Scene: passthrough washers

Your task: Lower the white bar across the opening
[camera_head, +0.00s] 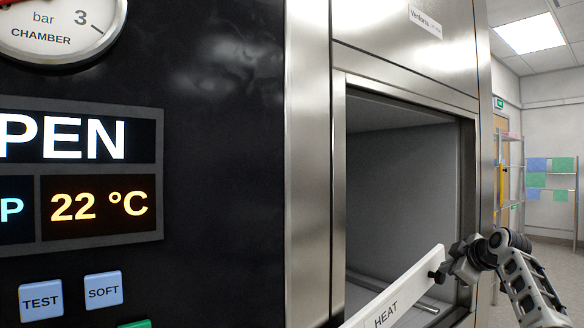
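The white bar (408,290), lettered HEAT, crosses the lower part of the washer's opening (400,190). It slants up to the right in the picture, and its near end is cut off by the bottom edge. My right gripper (438,276) comes in from the lower right, with its dark tip at the bar's right end. It seems to touch the bar, but I cannot tell whether its fingers are open or closed around it. My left gripper is out of view.
The dark control panel (225,150) fills the left, with a lit display (98,180), a gauge (60,30) and buttons. A steel frame (308,150) edges the opening. The chamber behind shows a rail low down. A rack (550,185) stands far right beyond open floor.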

